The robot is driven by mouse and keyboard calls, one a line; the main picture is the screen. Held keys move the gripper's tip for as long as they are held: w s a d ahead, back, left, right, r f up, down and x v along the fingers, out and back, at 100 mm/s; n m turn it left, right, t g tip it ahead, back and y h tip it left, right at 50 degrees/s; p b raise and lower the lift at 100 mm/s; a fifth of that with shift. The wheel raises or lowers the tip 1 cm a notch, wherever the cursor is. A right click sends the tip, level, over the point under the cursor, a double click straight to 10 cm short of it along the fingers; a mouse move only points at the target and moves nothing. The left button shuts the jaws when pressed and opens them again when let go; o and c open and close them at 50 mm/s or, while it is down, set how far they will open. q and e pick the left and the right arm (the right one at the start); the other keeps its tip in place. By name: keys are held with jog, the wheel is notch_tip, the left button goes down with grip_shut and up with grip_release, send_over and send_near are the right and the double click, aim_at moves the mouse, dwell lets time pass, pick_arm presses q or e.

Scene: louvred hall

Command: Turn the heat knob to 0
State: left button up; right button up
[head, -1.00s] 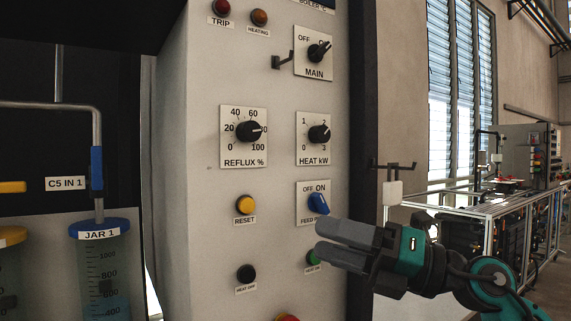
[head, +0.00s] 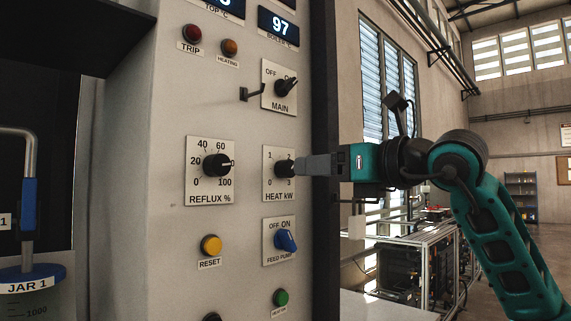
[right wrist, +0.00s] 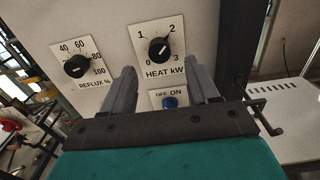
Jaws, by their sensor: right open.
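The heat knob (head: 284,168) is a round black knob on a white plate marked 0 to 3, labelled HEAT kW, on the grey panel. In the right wrist view the heat knob (right wrist: 158,50) has its pointer to the upper right, near the 2. My right gripper (head: 299,165) comes in from the right, level with the knob, its fingertips close to it. In the right wrist view my right gripper (right wrist: 160,68) is open, with the knob just beyond the gap between its fingers. I cannot tell whether they touch. My left gripper is out of view.
The reflux knob (head: 216,165) is left of the heat knob. The main switch (head: 284,87) is above, with a small black bracket (head: 250,93) beside it. The blue feed pump switch (head: 285,240) is below. The dark panel edge (head: 326,60) runs along the right.

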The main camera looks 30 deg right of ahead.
aim_at(291, 169)
jog(key=p+x, duration=0.2)
jog(key=x, duration=0.4)
jog(key=shift+r, duration=0.1)
jog(key=shift+s, duration=0.1)
jog(key=shift+w+a, duration=0.15)
jog(key=shift+w, duration=0.2)
jog(key=c, duration=0.6)
grip_shut()
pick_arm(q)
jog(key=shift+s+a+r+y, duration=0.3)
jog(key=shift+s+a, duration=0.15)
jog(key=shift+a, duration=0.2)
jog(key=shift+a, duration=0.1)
